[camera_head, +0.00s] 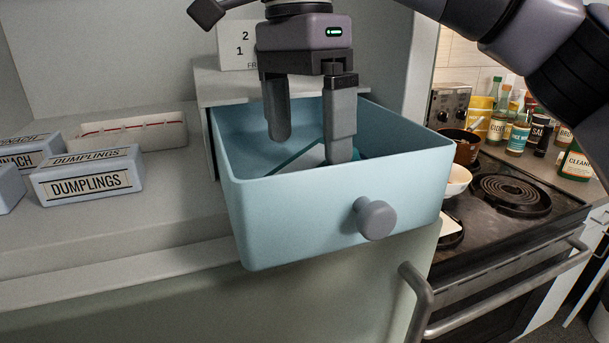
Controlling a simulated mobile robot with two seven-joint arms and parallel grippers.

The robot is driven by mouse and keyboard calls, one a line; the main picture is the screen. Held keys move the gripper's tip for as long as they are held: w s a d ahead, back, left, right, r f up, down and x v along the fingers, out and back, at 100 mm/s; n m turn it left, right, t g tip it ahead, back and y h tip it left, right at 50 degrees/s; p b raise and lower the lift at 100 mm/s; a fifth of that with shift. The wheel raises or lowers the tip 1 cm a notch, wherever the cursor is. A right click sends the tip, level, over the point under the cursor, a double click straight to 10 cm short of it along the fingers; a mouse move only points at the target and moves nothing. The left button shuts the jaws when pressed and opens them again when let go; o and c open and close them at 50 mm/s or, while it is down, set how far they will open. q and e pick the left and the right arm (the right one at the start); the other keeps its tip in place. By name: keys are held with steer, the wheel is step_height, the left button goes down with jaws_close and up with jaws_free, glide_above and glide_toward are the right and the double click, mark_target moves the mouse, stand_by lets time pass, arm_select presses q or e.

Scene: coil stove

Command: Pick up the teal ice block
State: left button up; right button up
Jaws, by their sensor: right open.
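The teal ice block (303,158) lies inside the light blue drawer (318,208), which is pulled out. Only part of the block shows, a pale face with a teal edge; the drawer's front wall and my right gripper hide the rest. My right gripper (309,149) points down into the drawer with its fingers apart. Its fingertips are close to the block, the right-hand finger in front of part of it. I cannot tell whether they touch it. My left gripper is out of view.
A round grey knob (375,219) sticks out of the drawer front. On the right are the coil stove (511,195), a brown pot (461,146) and several bottles. Drawer walls surround the gripper closely.

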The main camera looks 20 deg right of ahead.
mark_target(307, 162)
steer(key=shift+s+f, duration=0.2)
steer(key=shift+f, duration=0.95)
steer(key=shift+s+f, duration=0.15)
steer(key=shift+f, duration=1)
steer(key=c, duration=1.2)
steer(key=shift+r, duration=0.1)
